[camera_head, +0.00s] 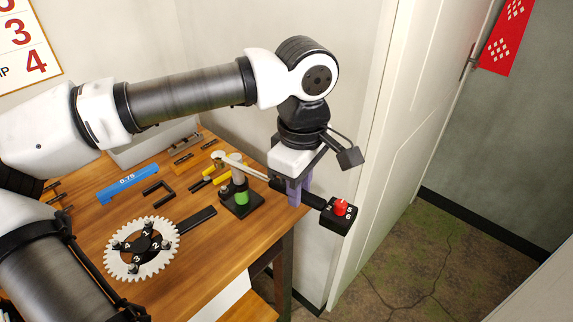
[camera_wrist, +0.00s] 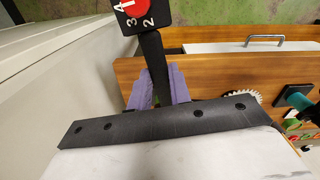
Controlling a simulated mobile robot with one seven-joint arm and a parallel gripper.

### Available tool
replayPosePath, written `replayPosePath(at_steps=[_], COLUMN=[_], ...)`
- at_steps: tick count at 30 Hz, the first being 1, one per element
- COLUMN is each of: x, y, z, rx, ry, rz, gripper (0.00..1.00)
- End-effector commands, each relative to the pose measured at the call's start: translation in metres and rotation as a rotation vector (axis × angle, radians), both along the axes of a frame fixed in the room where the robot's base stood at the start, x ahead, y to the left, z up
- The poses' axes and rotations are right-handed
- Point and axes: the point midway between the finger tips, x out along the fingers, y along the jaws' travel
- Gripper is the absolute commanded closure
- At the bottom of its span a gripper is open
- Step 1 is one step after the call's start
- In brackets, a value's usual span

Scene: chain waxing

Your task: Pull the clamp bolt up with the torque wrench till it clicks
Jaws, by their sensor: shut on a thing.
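The torque wrench has a thin grey shaft (camera_head: 245,169) and a dark handle (camera_head: 313,199). A black end box with a red numbered dial (camera_head: 341,207) hangs past the table's right edge. My gripper (camera_head: 297,191), with purple fingers, is shut around the handle; the wrist view shows the handle (camera_wrist: 153,55) between the fingers and the dial (camera_wrist: 136,10) beyond. The wrench's far end lies at the top of the clamp post (camera_head: 238,180), which has a green band and a black base. The clamp bolt itself is too small to make out, so its seating is unclear.
A toothed white chainring (camera_head: 142,248) with a numbered black spider lies at the table's front. A blue 0.75 gauge (camera_head: 128,184), black hex keys (camera_head: 158,189) and yellow-handled tools (camera_head: 202,184) lie behind. A white door (camera_head: 405,120) stands right of my gripper.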

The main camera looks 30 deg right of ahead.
Motion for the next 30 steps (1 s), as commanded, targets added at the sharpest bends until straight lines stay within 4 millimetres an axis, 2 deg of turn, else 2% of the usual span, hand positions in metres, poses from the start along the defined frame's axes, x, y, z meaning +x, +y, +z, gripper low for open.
replayPosePath(at_steps=[6, 22, 30], x=[-0.011, -0.011, -0.011], y=[0.01, 0.01, 0.01], z=[-0.003, -0.038, -0.044], rx=[-0.004, -0.004, -0.004], ry=[0.0, 0.0, 0.0], rz=[-0.04, -0.039, -0.039], gripper=[1.0, 1.0, 1.0])
